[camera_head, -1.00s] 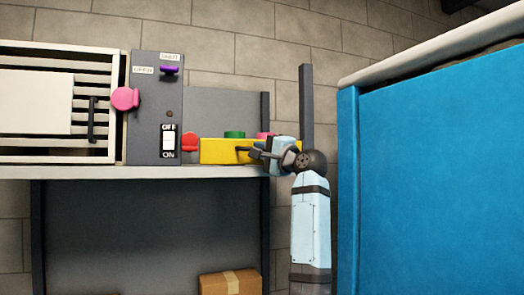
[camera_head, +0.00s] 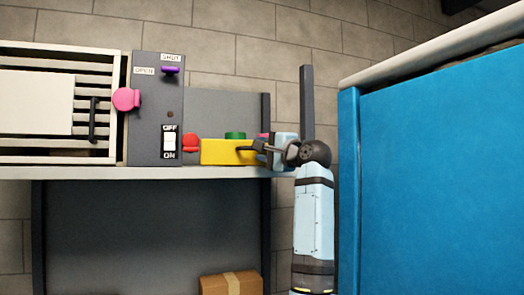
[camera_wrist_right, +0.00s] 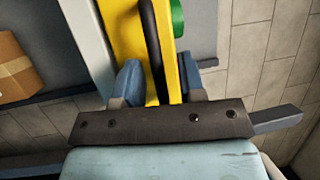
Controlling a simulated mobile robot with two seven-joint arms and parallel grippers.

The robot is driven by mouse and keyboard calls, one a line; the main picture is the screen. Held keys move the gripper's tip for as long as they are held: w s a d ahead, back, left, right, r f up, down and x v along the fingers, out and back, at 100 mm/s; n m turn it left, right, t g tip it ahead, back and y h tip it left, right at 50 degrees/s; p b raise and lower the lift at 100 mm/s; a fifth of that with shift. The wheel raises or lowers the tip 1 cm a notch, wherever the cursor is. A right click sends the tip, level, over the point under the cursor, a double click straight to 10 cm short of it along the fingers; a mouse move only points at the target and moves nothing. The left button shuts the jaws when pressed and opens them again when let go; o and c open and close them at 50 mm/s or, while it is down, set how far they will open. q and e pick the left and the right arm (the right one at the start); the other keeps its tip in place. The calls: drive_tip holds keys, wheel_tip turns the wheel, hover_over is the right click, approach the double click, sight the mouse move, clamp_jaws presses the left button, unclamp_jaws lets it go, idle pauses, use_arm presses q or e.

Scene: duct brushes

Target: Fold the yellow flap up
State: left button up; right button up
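The yellow flap (camera_head: 222,151) is at the front of the shelf in the head view, upright as far as I can tell. A black handle (camera_head: 245,149) stands out from its front. In the right wrist view the yellow flap (camera_wrist_right: 121,27) and the black handle (camera_wrist_right: 151,40) run up the picture. My right gripper (camera_wrist_right: 160,80) has its two blue-grey fingers apart, one on each side of the handle, with gaps showing. In the head view the right gripper (camera_head: 264,149) is at the flap's right end and hides it. My left gripper is not in view.
Left of the flap are a red knob (camera_head: 190,143) and a grey panel (camera_head: 157,105) with a switch and purple knob. A green knob (camera_head: 235,135) sits behind the flap. A blue wall or cabinet (camera_head: 440,180) fills the right. A cardboard box (camera_head: 230,284) stands below the shelf.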

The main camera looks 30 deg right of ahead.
drive_tip(key=b+v, duration=0.4)
drive_tip(key=v, duration=0.9)
drive_tip(key=shift+w+d, duration=0.1)
